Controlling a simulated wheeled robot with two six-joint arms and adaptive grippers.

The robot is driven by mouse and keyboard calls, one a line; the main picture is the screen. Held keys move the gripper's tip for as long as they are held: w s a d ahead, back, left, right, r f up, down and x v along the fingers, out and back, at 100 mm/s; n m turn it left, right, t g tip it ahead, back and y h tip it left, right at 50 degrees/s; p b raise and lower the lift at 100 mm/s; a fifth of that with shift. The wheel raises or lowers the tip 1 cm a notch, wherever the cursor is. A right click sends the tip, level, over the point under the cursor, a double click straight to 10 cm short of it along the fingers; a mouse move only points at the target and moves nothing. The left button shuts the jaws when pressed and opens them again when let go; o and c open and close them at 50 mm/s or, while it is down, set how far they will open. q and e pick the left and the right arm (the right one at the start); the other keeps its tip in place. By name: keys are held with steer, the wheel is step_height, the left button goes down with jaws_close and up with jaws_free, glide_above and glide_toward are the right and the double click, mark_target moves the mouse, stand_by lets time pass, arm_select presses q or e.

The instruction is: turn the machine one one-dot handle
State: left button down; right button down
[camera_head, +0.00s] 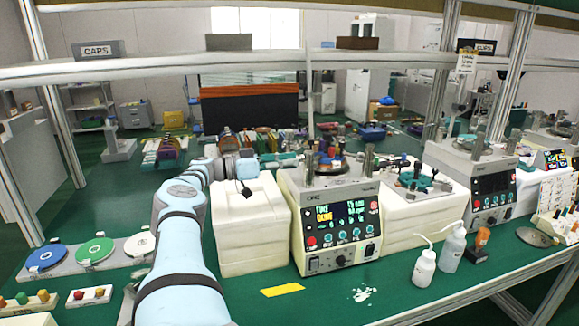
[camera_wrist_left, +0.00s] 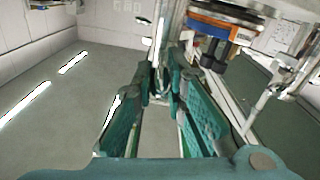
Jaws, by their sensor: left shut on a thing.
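The machine with the lit display (camera_head: 341,222) stands on the green bench in the middle of the head view. My left gripper (camera_head: 290,159) reaches in from the left, just above the machine's top left side. In the left wrist view, its teal fingers (camera_wrist_left: 160,88) converge at the tips beside a slim upright metal post (camera_wrist_left: 160,35). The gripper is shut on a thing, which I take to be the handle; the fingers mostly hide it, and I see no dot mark. My right gripper is not in view.
White blocks (camera_head: 246,230) flank the machine. A second machine (camera_head: 475,180) stands to the right. Two bottles (camera_head: 425,268) stand at the front right, near a white spill (camera_head: 362,295). A yellow strip (camera_head: 283,290) lies in front. A shelf rail (camera_head: 250,62) crosses above.

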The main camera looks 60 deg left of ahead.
arm_select(q)
steer(key=shift+r, duration=0.1)
steer(key=c, duration=1.6)
jaws_free()
steer(key=shift+w, duration=0.2)
steer(key=shift+s, duration=0.1)
steer(key=shift+s+a, duration=0.25)
steer(key=shift+s, duration=0.95)
steer(key=shift+s+a, duration=0.2)
steer(key=shift+s, duration=1.05)
steer(key=shift+s+a, duration=0.25)
steer(key=shift+s, duration=0.95)
steer(key=shift+w+f, duration=0.1)
steer(key=shift+f, duration=0.1)
